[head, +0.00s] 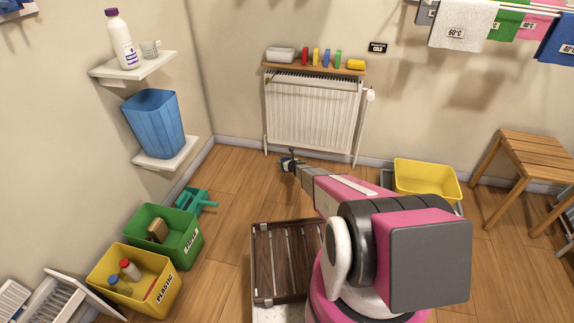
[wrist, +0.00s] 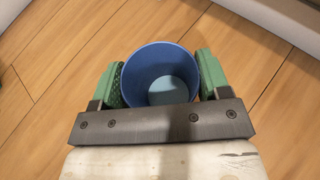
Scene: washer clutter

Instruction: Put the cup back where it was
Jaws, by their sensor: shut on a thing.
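A blue cup (wrist: 150,56) with a paler bottom sits between the green pads of my gripper (wrist: 161,76) in the wrist view. The pads press on its left and right sides, and I look down into it; it looks empty. In the head view my gripper (head: 288,164) is small and dark at the end of my outstretched arm, over the floor in front of the radiator. The cup there is too small to make out clearly. Its underside is hidden, so I cannot tell whether it touches the floor.
A white radiator (head: 312,112) stands behind, under a shelf (head: 314,68) with small coloured items. A yellow basin (head: 426,179) is right; green (head: 183,248) and yellow (head: 118,299) bins are left. A slatted crate (head: 281,262) is in front. A clear measuring cup (head: 150,49) is on the upper-left shelf.

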